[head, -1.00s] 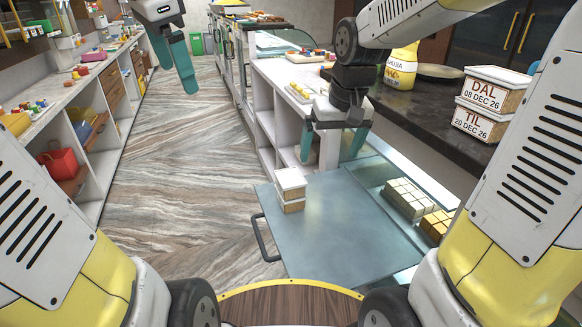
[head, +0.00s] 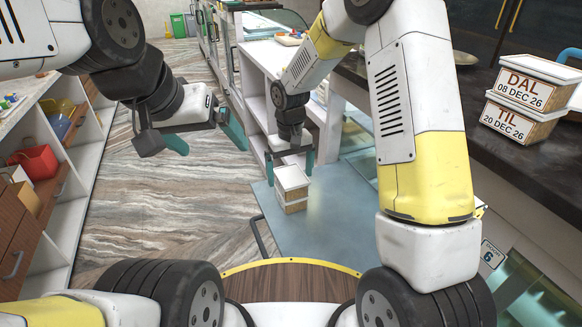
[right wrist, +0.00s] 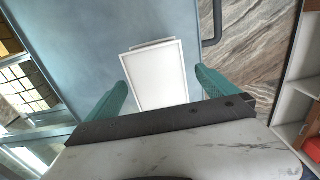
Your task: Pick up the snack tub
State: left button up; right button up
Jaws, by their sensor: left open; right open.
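The likely snack tub (head: 292,178) has a white lid and banded tan and white sides. It stands upright on a flat blue-grey panel (head: 340,225); I cannot tell whether it is one tub or two stacked. My right gripper (head: 290,163) is open just above and behind it in the head view. In the right wrist view the white lid (right wrist: 158,75) lies between and beyond the open teal fingers (right wrist: 160,92), with no clear contact. My left gripper (head: 205,138) is open and empty, left of the tub over the floor.
Two labelled tubs, DAL (head: 525,85) and TIL (head: 512,122), are stacked on the dark counter (head: 480,155) at right. A dark handle (head: 262,238) sticks out from the panel's left edge. Shelves with a red bin (head: 38,162) line the left. The floor between is clear.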

aim_at(291, 176)
notch_tip(291, 176, down, 4)
jog(key=shift+d+r, duration=0.1)
jog(key=shift+r, duration=0.15)
jog(key=c, duration=1.6)
jog(key=shift+r, duration=0.15)
